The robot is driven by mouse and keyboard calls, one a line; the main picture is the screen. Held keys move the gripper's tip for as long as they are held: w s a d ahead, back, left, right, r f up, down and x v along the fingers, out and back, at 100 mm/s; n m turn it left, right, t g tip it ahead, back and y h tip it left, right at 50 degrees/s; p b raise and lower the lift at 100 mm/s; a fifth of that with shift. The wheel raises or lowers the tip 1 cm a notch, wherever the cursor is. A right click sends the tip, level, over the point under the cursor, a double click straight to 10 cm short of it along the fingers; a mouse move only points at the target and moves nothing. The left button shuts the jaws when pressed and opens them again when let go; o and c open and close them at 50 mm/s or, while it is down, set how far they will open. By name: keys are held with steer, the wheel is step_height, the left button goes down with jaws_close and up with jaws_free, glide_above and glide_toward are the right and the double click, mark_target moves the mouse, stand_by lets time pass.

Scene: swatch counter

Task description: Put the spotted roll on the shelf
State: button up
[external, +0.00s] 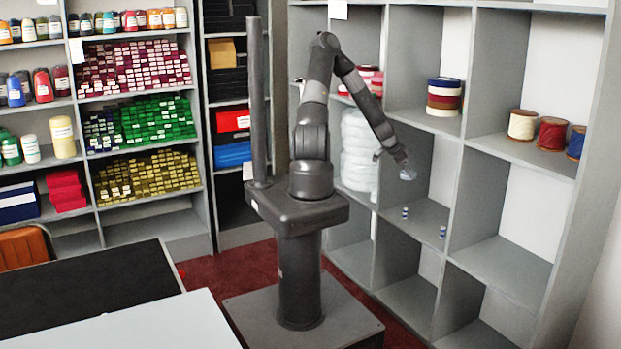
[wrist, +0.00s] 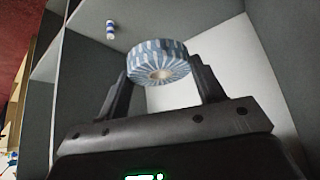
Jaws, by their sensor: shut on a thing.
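The roll (wrist: 160,54) is a short, pale blue and white patterned ring with a tan core, seen between the two fingers in the wrist view. I cannot tell clearly whether its pattern is spots. My gripper (wrist: 161,76) is shut on it, with one finger at each side. In the external view my gripper (external: 403,165) holds the roll (external: 408,174) at the middle cubby of the grey shelf (external: 428,215), apart from and above its floor. Two small blue and white spools stand on that floor, one at the left (external: 404,213) and one at the right (external: 442,232).
One small spool (wrist: 110,30) also shows in the wrist view. Upright dividers bound the cubby. White stacked rolls (external: 358,150) fill the cubby to the left; ribbon rolls (external: 444,97) sit above. The floor between the two spools looks clear.

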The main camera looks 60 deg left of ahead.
steer(key=s+a+r+n, duration=0.1)
steer(key=s+a+r, duration=0.4)
steer(key=a+r, duration=0.45)
steer(key=s+a+r+y, duration=0.1)
steer(key=s+a+r, duration=0.45)
steer(key=r, duration=0.65)
steer(key=s+a+r+n, duration=0.1)
steer(key=s+a+r, duration=0.4)
steer(key=a+r, duration=0.5)
steer(key=w, duration=0.6)
steer(key=w+f, duration=0.1)
steer(key=w, duration=0.5)
steer(key=w+d, duration=0.1)
steer(key=w, duration=0.6)
steer(key=shift+f, duration=0.3)
step_height(320, 180, down, 4)
steer(key=shift+f, duration=0.15)
steer(key=shift+w+f, duration=0.2)
steer(key=shift+w, duration=0.05)
